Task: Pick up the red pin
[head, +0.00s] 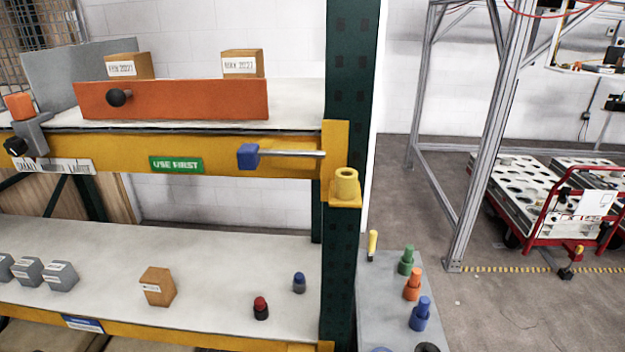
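A small pin-like piece with a red top and a dark base (261,308) stands upright on the lower shelf (210,270), near its front edge and right end. It is the only piece of this shape with a clearly red top. A similar piece with a blue top (299,283) stands behind it to the right. Neither of my grippers is in the head view, and nothing touches the red-topped piece.
A cardboard box (157,287) and several grey boxes (60,274) stand left on that shelf. A green upright (340,260) bounds its right end. The yellow upper beam (220,160) overhangs. A grey side table (385,300) holds green, orange (412,287) and blue pegs.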

